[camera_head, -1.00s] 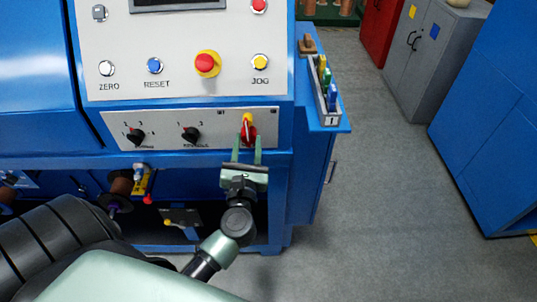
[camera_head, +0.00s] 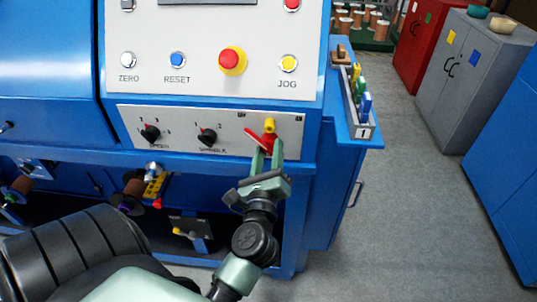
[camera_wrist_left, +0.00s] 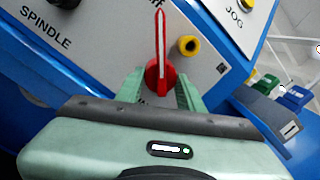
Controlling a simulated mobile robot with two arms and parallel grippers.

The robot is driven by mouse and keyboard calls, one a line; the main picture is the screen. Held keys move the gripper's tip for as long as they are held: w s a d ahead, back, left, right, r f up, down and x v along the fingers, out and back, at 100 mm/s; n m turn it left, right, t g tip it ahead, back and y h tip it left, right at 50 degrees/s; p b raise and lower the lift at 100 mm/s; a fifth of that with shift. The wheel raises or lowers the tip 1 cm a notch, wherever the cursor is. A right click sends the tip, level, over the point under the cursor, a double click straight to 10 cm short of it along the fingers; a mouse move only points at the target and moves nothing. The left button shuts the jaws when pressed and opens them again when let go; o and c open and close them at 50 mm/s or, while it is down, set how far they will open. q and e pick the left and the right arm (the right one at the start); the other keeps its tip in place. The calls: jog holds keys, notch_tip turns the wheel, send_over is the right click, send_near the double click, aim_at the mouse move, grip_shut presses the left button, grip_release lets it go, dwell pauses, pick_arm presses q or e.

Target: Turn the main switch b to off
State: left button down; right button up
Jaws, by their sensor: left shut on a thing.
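The red main switch (camera_head: 258,140) sits at the right end of the lower grey panel strip, with a yellow cylinder (camera_head: 269,126) just above it. The switch's long red pointer tilts to the upper left in the head view. My left gripper (camera_head: 266,155) is shut on the red switch from below, a finger on each side. In the left wrist view the switch (camera_wrist_left: 159,72) lies between the fingers, its white-striped pointer aimed up at a label cut off by the top edge, ending in what looks like "FF". My right gripper is not in view.
Two black knobs (camera_head: 207,136) sit left on the same strip. Above are a red mushroom button (camera_head: 232,60) and the JOG button (camera_head: 288,64). A side shelf (camera_head: 368,142) with a tray of coloured items stands to the right. Grey floor lies beyond.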

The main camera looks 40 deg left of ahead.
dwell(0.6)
pick_arm(q)
jog(key=c, duration=0.9)
grip_release()
jog(key=shift+r, duration=0.1)
notch_tip(320, 180, up, 20)
jog(key=p, duration=0.7)
jog(key=shift+p, duration=0.4)
